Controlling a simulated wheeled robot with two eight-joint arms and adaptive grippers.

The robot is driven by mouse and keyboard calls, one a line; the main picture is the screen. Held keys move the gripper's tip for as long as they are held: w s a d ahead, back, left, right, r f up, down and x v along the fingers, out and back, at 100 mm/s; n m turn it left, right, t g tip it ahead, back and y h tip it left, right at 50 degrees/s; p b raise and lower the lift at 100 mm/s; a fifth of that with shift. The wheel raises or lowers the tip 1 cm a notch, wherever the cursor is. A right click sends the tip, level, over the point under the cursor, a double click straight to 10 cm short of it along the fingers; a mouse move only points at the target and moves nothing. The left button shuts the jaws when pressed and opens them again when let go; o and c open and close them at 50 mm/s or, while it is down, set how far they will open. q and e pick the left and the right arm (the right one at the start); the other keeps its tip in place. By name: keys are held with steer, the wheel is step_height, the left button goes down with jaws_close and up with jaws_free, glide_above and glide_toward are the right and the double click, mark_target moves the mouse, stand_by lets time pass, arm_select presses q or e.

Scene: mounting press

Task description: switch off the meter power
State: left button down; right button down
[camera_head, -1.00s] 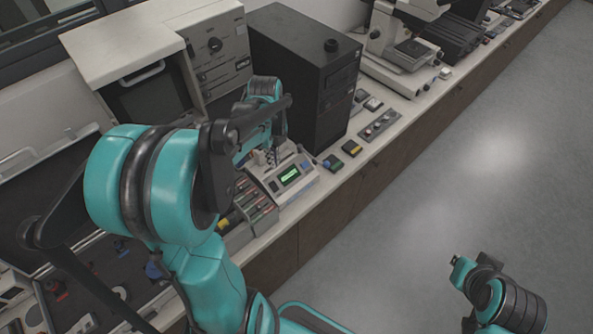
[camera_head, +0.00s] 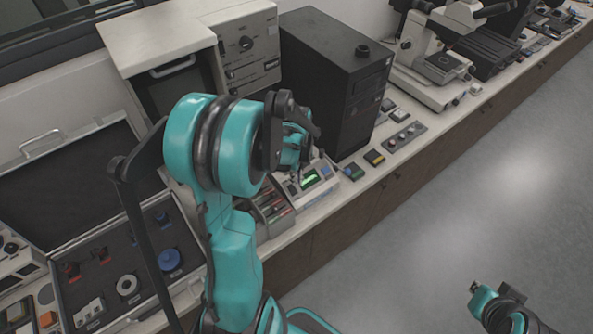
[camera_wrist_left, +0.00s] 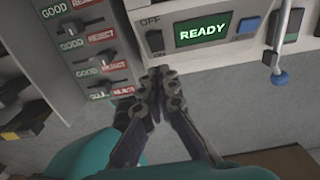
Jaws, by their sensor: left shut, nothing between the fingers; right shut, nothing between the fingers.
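The meter (camera_head: 322,190) is a pale box with a lit green display (camera_head: 309,178) on the bench. In the left wrist view the display (camera_wrist_left: 203,30) reads "READY". A small dark rocker switch (camera_wrist_left: 155,40) sits left of it, with "OFF" printed above. My left gripper (camera_wrist_left: 158,73) is shut and empty, its tips just below the switch in that view; I cannot tell whether they touch the panel. In the head view my left arm hides the gripper's tips and part of the meter. My right gripper (camera_head: 474,288) is shut and empty over the floor at lower right.
A blue button (camera_wrist_left: 248,25) and a blue-tipped lever (camera_wrist_left: 281,77) are right of the display. A "GOOD/REJECT" slider panel (camera_wrist_left: 85,40) stands left. A black tower (camera_head: 335,85) stands behind the meter, an open case (camera_head: 75,190) at left. The floor at right is clear.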

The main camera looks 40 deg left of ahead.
mark_target(294, 192)
arm_select(q)
steer(key=f, duration=0.1)
steer(key=a+f, duration=0.1)
steer(key=f, duration=0.1)
steer(key=shift+w+a+f+b, duration=0.25)
steer(key=shift+a+f+b, duration=0.05)
steer(key=shift+f+b, duration=0.1)
steer(key=shift+w+a+f, duration=0.1)
steer(key=shift+a+f, duration=0.25)
steer(key=shift+f, duration=0.1)
steer(key=shift+a+f+b, duration=0.25)
steer(key=shift+b, duration=0.25)
steer(key=shift+d, duration=0.15)
steer(key=shift+d, duration=0.6)
